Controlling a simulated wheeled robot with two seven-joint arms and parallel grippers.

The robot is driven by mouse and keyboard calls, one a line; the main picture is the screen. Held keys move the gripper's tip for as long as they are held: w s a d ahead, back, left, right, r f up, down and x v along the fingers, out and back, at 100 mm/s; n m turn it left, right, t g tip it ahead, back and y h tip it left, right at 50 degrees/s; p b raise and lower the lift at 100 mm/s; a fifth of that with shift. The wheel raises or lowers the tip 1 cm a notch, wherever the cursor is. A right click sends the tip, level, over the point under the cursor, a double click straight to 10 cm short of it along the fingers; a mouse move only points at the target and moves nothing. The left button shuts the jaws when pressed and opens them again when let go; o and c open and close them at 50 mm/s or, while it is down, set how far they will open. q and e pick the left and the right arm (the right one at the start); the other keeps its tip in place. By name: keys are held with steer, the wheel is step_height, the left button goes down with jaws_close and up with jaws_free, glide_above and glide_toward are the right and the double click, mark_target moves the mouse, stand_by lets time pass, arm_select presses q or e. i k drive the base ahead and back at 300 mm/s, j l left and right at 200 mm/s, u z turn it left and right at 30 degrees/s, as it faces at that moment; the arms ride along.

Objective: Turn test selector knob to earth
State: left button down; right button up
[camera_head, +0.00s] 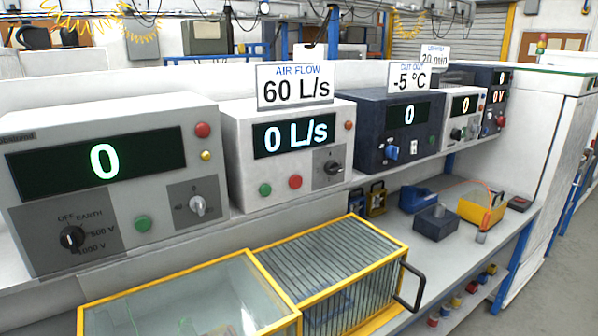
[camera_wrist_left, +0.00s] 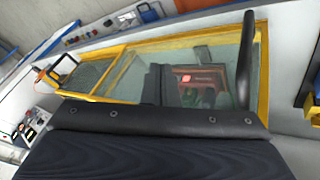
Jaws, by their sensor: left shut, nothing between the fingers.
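The test selector knob (camera_head: 72,237) is a black rotary knob on the lower left of the front grey instrument (camera_head: 35,205). OFF and EARTH are printed above it, 500 V and 1000 V to its right and lower right. Its pointer is too small to read surely. The instrument's display (camera_head: 100,160) shows 0. No gripper shows in the head view. In the left wrist view the dark fingers of my left gripper (camera_wrist_left: 160,70) appear together and empty, above a yellow-framed glass box (camera_wrist_left: 110,68), away from any knob. My right gripper is out of view.
A grey-white knob (camera_head: 198,205) and a green button (camera_head: 142,224) sit right of the selector. The AIR FLOW instrument (camera_head: 240,175) stands beside it. A yellow-framed cage with a black handle (camera_head: 410,288) occupies the bench below the shelf. Blue boxes stand farther back.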

mark_target(72, 238)
steer(key=u, duration=1.4)
